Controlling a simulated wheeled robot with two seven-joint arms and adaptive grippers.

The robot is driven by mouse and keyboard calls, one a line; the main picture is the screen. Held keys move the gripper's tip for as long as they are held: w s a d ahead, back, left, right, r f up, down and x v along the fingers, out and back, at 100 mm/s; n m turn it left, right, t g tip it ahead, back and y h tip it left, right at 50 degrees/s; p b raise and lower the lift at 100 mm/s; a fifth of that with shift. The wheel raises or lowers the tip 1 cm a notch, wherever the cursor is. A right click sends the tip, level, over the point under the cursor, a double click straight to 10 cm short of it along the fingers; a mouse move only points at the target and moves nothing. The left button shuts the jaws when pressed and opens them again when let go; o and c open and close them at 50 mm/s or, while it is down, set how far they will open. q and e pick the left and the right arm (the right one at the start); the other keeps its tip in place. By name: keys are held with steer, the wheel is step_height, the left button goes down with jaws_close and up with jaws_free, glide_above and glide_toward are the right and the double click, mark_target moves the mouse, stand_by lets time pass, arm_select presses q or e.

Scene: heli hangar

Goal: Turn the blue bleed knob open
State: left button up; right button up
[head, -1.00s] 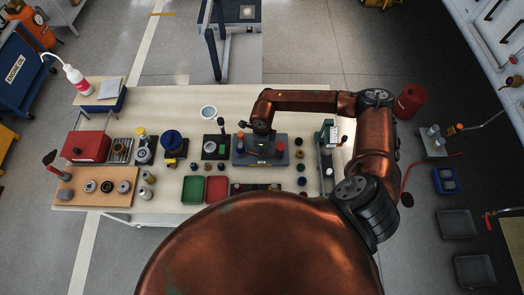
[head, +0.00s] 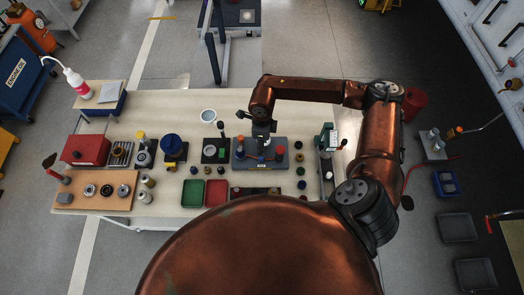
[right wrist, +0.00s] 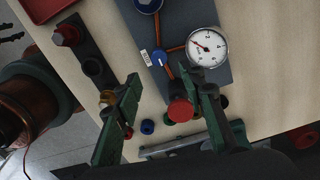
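The blue knob (right wrist: 159,58), with a white mark on top, sits on a blue-grey plate (right wrist: 222,82) in the right wrist view, joined by copper-coloured tubes to a white dial gauge (right wrist: 207,47). A red knob (right wrist: 181,109) is nearer, close to one finger. My right gripper (right wrist: 168,82) is open, its green fingers wide apart, with the blue knob just beyond the gap between the tips; I see no contact. In the head view my right gripper (head: 262,139) hangs over the plate (head: 240,163) and hides part of it. My left gripper is not in view.
Red (head: 216,193) and green (head: 192,194) trays lie in front of the plate. A stand with a green top (head: 328,139) is on its right. Loose caps, including a dark blue one (right wrist: 147,126), lie nearby. The table's back strip (head: 160,105) is mostly clear.

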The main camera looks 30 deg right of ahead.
steer(key=shift+r, duration=1.85)
